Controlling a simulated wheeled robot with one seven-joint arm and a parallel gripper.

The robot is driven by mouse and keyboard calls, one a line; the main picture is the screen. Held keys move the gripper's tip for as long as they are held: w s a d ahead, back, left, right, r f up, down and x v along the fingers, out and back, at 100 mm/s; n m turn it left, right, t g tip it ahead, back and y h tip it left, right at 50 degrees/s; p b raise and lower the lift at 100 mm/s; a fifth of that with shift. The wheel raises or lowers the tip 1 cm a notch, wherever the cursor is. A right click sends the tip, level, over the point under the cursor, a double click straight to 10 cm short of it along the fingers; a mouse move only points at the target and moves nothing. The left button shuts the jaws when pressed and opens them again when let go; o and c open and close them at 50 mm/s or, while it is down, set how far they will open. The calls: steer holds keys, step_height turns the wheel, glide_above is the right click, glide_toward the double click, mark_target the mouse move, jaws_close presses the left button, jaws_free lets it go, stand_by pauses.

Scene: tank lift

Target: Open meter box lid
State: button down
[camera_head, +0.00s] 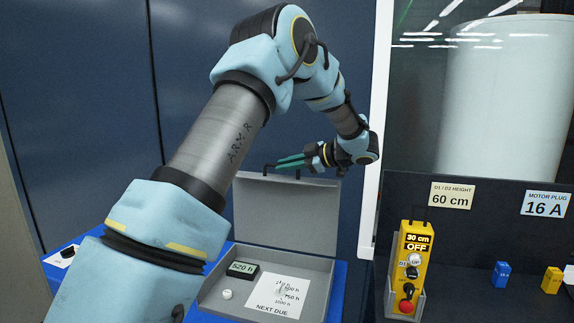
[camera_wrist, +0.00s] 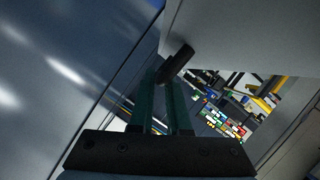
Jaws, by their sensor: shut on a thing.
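The grey meter box (camera_head: 326,285) sits on a blue surface at the bottom middle of the head view. Its lid (camera_head: 285,212) stands open, about upright at the back of the box. A dark handle (camera_head: 265,170) is on the lid's top edge, and it also shows in the wrist view (camera_wrist: 176,63). My gripper (camera_head: 278,165) reaches in from the right with its green fingers at this handle. In the wrist view the fingers (camera_wrist: 166,85) are closed on the handle. My arm hides part of the box's left side.
Inside the box are a meter reading 520 h (camera_head: 243,268), a white knob (camera_head: 227,294) and a NEXT DUE card (camera_head: 277,296). A yellow control pendant (camera_head: 413,260) stands to the right, with blue and yellow plugs (camera_head: 502,274) beyond. Dark blue panels (camera_head: 75,110) stand behind.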

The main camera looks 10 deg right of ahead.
steer(key=shift+f, duration=0.15)
steer(key=c, duration=0.9)
jaws_free()
step_height(320, 180, up, 3)
steer(key=b, duration=0.4)
glide_above(315, 183)
steer(key=shift+s+d+r, duration=0.3)
steer(key=shift+s+d, duration=0.15)
